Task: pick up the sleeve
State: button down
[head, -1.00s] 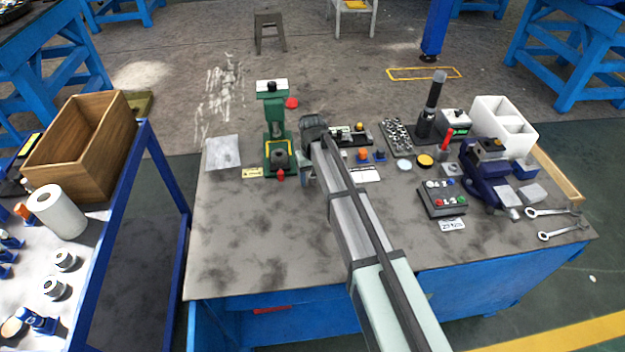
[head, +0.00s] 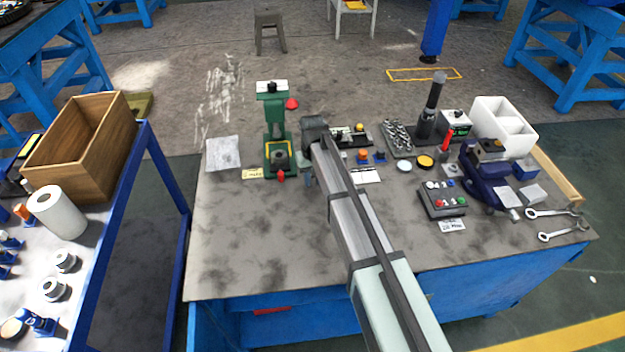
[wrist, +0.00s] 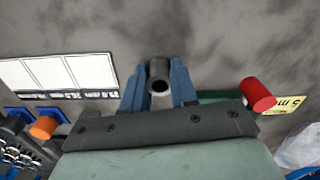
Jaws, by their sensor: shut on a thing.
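The sleeve (wrist: 159,74) is a short dark grey hollow cylinder, seen in the wrist view with its open bore facing the camera. My gripper (wrist: 157,88) is shut on it, with one blue finger on each side. In the head view my gripper (head: 308,178) is over the bench, just right of the green press. The sleeve cannot be made out there, and my arm covers part of that area. Whether the sleeve touches the bench is not clear.
The green press (head: 274,125) with a red knob (wrist: 258,95) stands close to my gripper. A white card (head: 366,175), a control box (head: 441,200) and a purple vise (head: 482,175) are to the right. The front left of the bench (head: 240,235) is clear.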

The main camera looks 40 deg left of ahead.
notch_tip(320, 180, up, 28)
dwell(0.6)
